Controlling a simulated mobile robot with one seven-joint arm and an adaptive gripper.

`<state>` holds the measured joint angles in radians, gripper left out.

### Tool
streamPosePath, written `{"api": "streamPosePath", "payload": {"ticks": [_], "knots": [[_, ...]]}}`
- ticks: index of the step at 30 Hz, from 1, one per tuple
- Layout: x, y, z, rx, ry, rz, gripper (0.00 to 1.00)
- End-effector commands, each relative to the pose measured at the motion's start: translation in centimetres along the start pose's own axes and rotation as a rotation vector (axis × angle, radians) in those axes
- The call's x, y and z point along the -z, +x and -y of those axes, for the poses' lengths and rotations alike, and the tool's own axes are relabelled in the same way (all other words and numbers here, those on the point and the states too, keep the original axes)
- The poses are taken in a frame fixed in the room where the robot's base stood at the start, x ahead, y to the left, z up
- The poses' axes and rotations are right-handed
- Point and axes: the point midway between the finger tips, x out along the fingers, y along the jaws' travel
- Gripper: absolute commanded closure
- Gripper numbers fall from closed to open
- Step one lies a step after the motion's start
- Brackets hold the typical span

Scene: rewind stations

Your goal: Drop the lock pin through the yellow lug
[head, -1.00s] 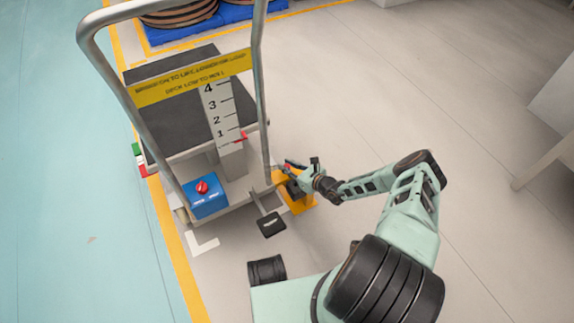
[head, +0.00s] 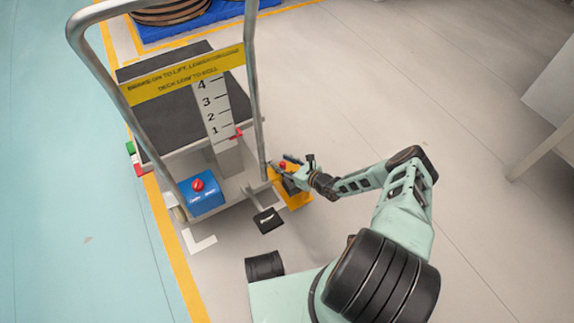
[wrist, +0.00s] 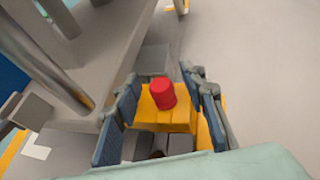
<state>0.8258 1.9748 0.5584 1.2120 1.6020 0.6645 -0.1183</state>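A red cylindrical knob (wrist: 163,93), which looks like the head of the lock pin, stands over the yellow lug piece (wrist: 180,122) in the wrist view. The pin's shank is hidden, so I cannot tell how deep it sits. My gripper (wrist: 163,105) is open, with a blue-padded finger on each side of the red knob and visible gaps to it. In the head view my gripper (head: 289,168) is over the yellow piece (head: 296,201) at the cart's right corner, with the red knob (head: 283,164) showing between the fingers.
The lift cart's handle post (head: 254,95) rises close to the left of my gripper. A black pedal (head: 268,220) lies below it. A blue box with a red button (head: 203,196) sits on the cart base. The floor to the right is clear.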

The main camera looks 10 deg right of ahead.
Motion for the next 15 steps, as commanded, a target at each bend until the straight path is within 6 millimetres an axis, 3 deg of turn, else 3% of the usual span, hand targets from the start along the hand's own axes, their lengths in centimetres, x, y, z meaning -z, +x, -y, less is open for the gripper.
{"api": "streamPosePath", "payload": {"ticks": [5, 15], "knots": [[0.0, -1.8, 0.2, 0.002, 0.0, 0.0, 0.62], [0.0, -8.4, 0.2, 0.003, 0.001, 0.0, 0.62]]}}
